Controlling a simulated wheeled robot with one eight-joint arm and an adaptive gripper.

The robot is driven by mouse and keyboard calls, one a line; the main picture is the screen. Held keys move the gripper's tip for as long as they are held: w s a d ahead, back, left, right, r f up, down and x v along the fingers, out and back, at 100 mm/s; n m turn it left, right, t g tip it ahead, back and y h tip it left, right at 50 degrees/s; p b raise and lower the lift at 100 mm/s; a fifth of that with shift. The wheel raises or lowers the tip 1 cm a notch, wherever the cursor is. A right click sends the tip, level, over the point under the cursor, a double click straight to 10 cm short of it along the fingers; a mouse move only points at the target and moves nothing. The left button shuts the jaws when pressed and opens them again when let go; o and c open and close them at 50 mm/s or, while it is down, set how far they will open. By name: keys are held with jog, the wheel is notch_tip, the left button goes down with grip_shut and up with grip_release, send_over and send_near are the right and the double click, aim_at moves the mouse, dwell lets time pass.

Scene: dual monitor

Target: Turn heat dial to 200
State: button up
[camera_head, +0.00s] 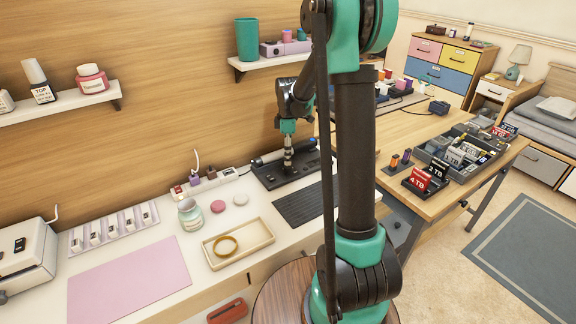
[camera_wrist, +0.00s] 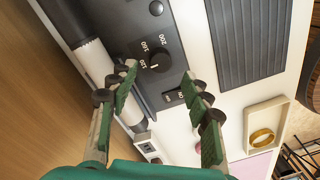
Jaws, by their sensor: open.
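The heat dial (camera_wrist: 161,61) is a small black round knob on the dark station (camera_wrist: 184,50). In the wrist view it lies just beyond the gap between the fingertips. Small white numbers around it include 200, above it in that view, and 160; a small white mark shows near its left side, close to the lower number. My gripper (camera_wrist: 158,74) is open, with nothing between its green fingers. In the head view my gripper (camera_head: 288,157) points down over the station (camera_head: 270,177); the dial is too small to make out there.
A white cylindrical tool (camera_wrist: 97,62) lies along the station. A black ridged mat (camera_head: 299,205) and a beige tray (camera_head: 238,243) with a yellow ring (camera_head: 226,246) are beside it. A power strip (camera_head: 205,182), a jar (camera_head: 190,214) and a pink mat (camera_head: 130,279) are further left.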

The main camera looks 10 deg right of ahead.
aim_at(288, 167)
jog(key=shift+s+f, duration=0.1)
jog(key=shift+f, duration=2.5)
grip_shut()
